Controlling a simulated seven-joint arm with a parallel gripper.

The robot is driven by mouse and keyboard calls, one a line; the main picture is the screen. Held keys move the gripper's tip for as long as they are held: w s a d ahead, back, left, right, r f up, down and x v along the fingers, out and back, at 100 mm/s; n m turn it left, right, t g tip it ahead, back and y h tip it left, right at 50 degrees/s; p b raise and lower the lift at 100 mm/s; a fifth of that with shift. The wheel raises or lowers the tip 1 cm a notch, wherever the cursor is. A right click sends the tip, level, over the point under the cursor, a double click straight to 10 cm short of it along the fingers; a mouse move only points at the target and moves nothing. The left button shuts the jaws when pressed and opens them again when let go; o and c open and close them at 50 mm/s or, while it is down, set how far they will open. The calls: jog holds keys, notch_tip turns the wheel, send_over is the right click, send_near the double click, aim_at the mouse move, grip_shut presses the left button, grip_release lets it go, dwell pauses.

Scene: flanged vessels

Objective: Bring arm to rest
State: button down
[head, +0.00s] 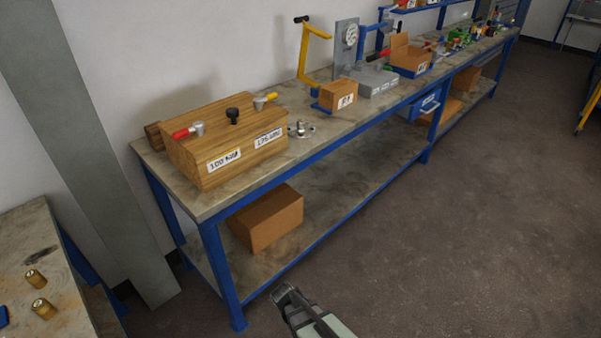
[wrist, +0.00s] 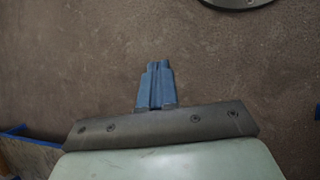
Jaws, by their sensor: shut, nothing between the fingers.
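My gripper (head: 285,294) shows at the bottom middle of the head view, in front of the long workbench and over the floor. In the wrist view my gripper (wrist: 156,68) has its blue fingers together with nothing between them. Behind the fingers, the wrist view shows bare brown floor. The fingers touch nothing that I can see.
A long blue-framed workbench (head: 330,145) runs to the back right, with a large wooden box (head: 190,148) at its near end. A carton (head: 266,218) stands on its lower shelf. Another table (head: 60,262) is at lower left.

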jog(key=s+d+f+m+g+y, duration=0.2)
jog(key=s+d, duration=0.4)
jog(key=s, duration=0.3)
jog(key=s+d+f+m+g+y, duration=0.2)
jog(key=s+d+m, duration=0.4)
jog(key=s, duration=0.4)
notch_tip(320, 180, down, 2)
jog(key=shift+s+d+g+y, duration=0.25)
jog(key=shift+g+y, duration=0.15)
jog(key=shift+y, duration=0.4)
